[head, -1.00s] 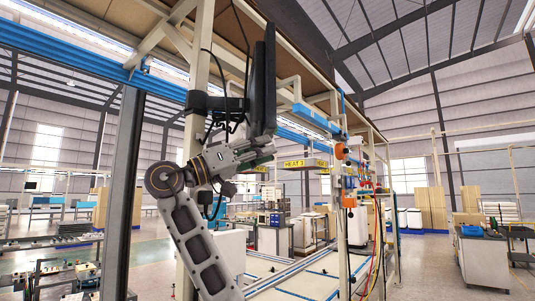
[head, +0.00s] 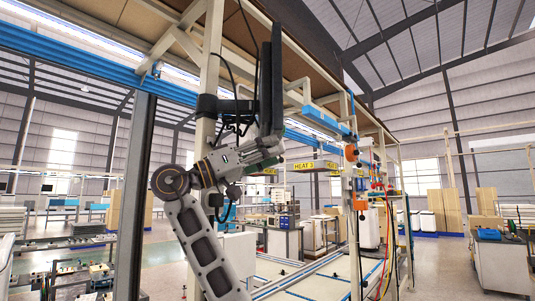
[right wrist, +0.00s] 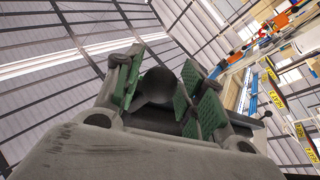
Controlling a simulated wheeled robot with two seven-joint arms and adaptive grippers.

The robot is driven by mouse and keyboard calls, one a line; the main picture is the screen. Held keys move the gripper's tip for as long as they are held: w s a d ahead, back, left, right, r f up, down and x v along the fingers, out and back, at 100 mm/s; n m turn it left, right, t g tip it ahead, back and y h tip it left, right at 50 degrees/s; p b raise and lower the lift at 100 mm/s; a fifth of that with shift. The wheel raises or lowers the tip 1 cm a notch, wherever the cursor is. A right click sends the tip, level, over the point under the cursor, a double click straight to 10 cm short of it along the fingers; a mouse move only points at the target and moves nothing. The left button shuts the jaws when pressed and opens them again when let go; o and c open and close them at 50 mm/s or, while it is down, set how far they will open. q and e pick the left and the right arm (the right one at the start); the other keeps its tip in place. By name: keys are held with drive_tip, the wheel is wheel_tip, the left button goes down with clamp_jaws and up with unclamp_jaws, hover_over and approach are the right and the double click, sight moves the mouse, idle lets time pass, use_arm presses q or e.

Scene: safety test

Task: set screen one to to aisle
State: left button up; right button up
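A thin black screen (head: 266,85) hangs on a bracket from a cream post in the head view. I see it almost edge-on, so its face and what it displays are hidden. My right gripper (head: 273,152) is at the screen's lower end; contact cannot be told. In the right wrist view my right gripper (right wrist: 160,88) has its green-padded fingers spread apart. A dark rounded shape shows between them; I cannot tell what it is. My left gripper is not in view.
The cream post (head: 208,105) and blue rail (head: 90,62) stand close to my right arm. A yellow "HEAT 3" sign (head: 308,165), orange fittings (head: 359,190) and hanging cables are farther right.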

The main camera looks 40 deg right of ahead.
drive_tip(key=v, duration=1.2)
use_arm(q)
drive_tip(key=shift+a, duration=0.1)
use_arm(e)
drive_tip(key=shift+w, duration=0.1)
idle(0.6)
